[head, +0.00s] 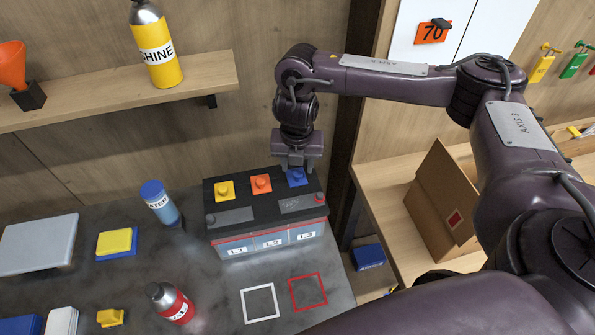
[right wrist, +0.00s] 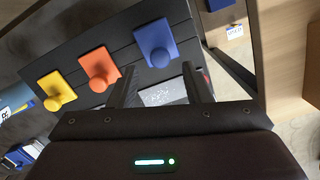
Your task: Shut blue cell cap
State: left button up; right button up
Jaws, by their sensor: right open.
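The battery (head: 266,240) is a dark-topped box with labels L1, L2 and L3 on its front. The blue cell cap (head: 297,178) is a square plate with a round knob, at the right end of the row on top. It also shows in the right wrist view (right wrist: 155,42). My right gripper (head: 297,164) is over the battery's back right, close to the blue cap. In the right wrist view its open fingers (right wrist: 159,72) point toward the cap, with nothing between them. I cannot tell whether the cap sits fully down. My left gripper is not in view.
A yellow cap (head: 225,190) and an orange cap (head: 261,184) sit left of the blue one. A water bottle (head: 159,202) stands left of the battery. A dark post (head: 347,130) rises close to the right. Red and white squares mark clear bench in front.

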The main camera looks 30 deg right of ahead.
aim_at(298, 184)
jog(key=r, duration=0.3)
jog(key=shift+s+a+r+p, duration=0.1)
jog(key=shift+s+r+p, duration=0.15)
jog(key=shift+r+p, duration=0.1)
